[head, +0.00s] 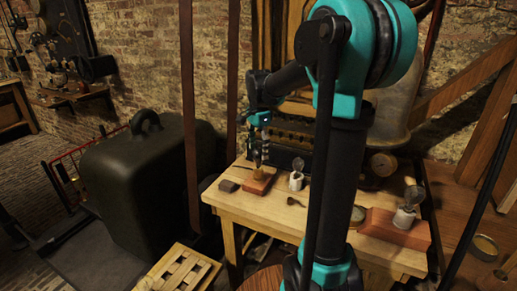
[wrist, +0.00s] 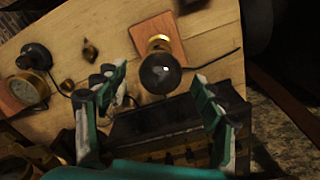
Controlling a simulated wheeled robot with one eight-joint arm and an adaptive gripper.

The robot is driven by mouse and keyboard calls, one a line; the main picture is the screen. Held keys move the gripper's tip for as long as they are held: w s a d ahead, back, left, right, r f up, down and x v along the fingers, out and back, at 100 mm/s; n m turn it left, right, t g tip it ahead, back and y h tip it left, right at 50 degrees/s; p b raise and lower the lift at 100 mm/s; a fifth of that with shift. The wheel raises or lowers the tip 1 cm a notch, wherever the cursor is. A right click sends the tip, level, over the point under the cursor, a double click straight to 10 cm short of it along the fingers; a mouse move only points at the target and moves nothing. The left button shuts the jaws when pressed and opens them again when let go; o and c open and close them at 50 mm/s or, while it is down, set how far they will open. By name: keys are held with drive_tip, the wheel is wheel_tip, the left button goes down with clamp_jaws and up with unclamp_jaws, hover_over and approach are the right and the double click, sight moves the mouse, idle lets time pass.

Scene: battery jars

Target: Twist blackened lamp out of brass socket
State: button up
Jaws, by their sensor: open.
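The blackened lamp (wrist: 160,73) is a dark round bulb in the wrist view. It stands in the brass socket (wrist: 159,43), which is fixed on a reddish wooden block (wrist: 165,24). In the head view, the block (head: 259,186) sits near the bench's left end with the brass socket (head: 258,173) on top; the lamp is hard to make out there. My gripper (wrist: 157,76) is open, with a finger on each side of the lamp in the wrist view and a gap on both sides. In the head view, my gripper (head: 258,150) is just above the socket. I cannot tell how far above.
A long dark box (head: 285,142) stands behind the block. A clear bulb (head: 413,194) stands at the bench's (head: 330,240) right. The bench's front left is mostly clear.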

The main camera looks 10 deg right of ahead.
drive_tip(key=shift+c, duration=0.2)
drive_tip(key=c, duration=1.3)
drive_tip(key=n, duration=0.4)
drive_tip(key=shift+n, duration=1.2)
drive_tip(key=shift+n, duration=1.1)
drive_tip(key=n, duration=0.4)
